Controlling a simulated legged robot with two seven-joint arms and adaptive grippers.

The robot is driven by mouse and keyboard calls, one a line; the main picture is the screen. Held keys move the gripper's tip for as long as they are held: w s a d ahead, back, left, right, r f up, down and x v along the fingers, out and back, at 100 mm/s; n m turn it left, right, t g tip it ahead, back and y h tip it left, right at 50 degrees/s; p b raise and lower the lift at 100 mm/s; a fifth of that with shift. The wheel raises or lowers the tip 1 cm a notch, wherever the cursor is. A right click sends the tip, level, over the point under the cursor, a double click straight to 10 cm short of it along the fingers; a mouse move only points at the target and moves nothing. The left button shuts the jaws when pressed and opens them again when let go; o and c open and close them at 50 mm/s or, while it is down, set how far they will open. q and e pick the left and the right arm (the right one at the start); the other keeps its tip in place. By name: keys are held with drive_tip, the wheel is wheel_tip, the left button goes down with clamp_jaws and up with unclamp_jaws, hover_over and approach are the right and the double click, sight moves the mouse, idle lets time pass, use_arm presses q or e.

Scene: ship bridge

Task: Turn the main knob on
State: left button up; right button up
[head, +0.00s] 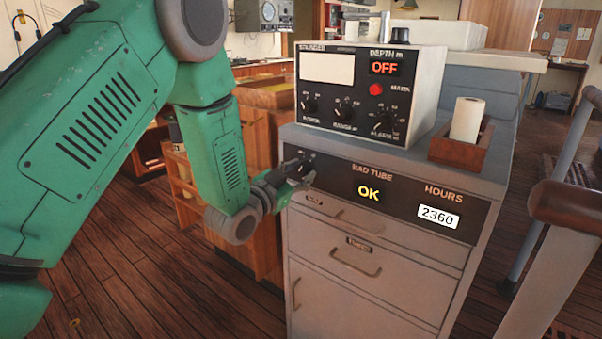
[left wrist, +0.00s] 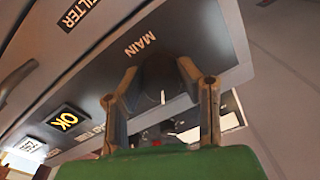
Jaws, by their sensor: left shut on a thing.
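The main knob (left wrist: 158,72) is dark and round with a white pointer line, under the word MAIN on the dark panel strip (left wrist: 105,62) in the left wrist view. My left gripper (head: 302,170) is at the left end of the same strip in the head view. In the left wrist view, the fingers of my left gripper (left wrist: 162,88) stand on either side of the knob and are shut on it. In the head view the gripper largely hides the knob. The depth display (head: 384,67) reads OFF in red. My right gripper is not in view.
The grey cabinet (head: 375,290) has drawers below the strip. The depth sounder (head: 345,125) and a wooden box (head: 458,152) holding a white roll (head: 467,119) stand on top. The strip shows OK (head: 368,193) and 2360 hours. Wooden shelving (head: 258,138) is close behind my left arm.

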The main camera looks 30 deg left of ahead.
use_arm(q)
drive_tip(key=o, duration=1.1)
drive_tip(key=shift+r, duration=0.1)
drive_tip(key=shift+o, duration=0.2)
drive_tip(key=shift+s, duration=0.15)
drive_tip(key=s, duration=1.1)
drive_tip(key=shift+s+a+f, duration=0.3)
drive_tip(key=shift+a+f, duration=0.05)
drive_tip(key=shift+f, duration=0.1)
